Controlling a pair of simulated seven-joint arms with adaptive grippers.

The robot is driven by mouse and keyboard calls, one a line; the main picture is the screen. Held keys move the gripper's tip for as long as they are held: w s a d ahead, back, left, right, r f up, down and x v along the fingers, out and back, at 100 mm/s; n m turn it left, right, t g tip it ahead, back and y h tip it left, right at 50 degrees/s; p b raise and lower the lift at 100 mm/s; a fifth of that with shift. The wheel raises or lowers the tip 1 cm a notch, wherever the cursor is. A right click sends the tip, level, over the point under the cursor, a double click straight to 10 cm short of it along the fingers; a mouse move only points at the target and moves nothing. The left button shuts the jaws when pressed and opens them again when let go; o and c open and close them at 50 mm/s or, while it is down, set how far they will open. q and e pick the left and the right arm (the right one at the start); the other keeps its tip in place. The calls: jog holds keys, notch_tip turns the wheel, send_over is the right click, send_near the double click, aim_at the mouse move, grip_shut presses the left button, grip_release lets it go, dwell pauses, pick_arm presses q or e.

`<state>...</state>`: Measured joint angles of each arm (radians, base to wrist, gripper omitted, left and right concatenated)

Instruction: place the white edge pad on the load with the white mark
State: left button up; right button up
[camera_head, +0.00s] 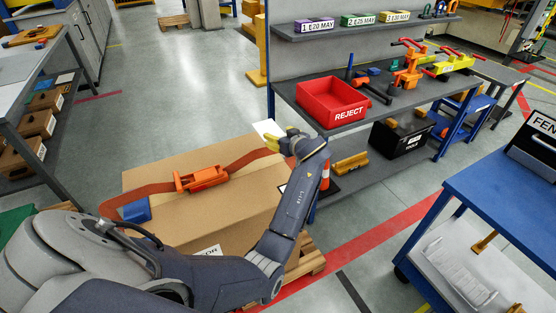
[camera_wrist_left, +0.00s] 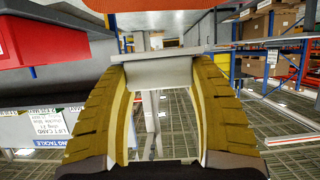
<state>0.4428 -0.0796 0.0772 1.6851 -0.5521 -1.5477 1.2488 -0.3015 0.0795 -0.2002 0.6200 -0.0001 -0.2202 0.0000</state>
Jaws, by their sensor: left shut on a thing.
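The white edge pad (camera_head: 267,129) is at the far right edge of a large cardboard load (camera_head: 235,210), close to the orange strap (camera_head: 248,160). My left gripper (camera_head: 279,140) is shut on the pad. In the left wrist view the pad (camera_wrist_left: 158,73) sits between the yellow fingertips. I cannot tell whether the pad touches the load. The strap carries an orange ratchet (camera_head: 201,178), and a blue edge pad (camera_head: 137,211) sits under it at the left edge. A white label shows partly on the load's near side; my arm hides much of that side. My right gripper is not in view.
A grey shelf bench with a red REJECT bin (camera_head: 332,103) stands just right of the load. An orange cone (camera_head: 325,176) is near my left forearm. A blue table (camera_head: 505,195) stands at the right. Open floor lies behind the load.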

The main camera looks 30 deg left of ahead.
pick_arm(q)
jog(key=shift+f, duration=5.6)
jog(key=shift+f, duration=0.6)
jog(key=o, duration=1.2)
jog(key=shift+c, duration=0.2)
jog(key=shift+r, duration=0.15)
jog(key=shift+r+v, duration=0.2)
jog(key=shift+v, duration=1.75)
jog(key=shift+r+v, duration=0.2)
jog(key=shift+v, duration=1.8)
jog(key=shift+w+a, duration=0.15)
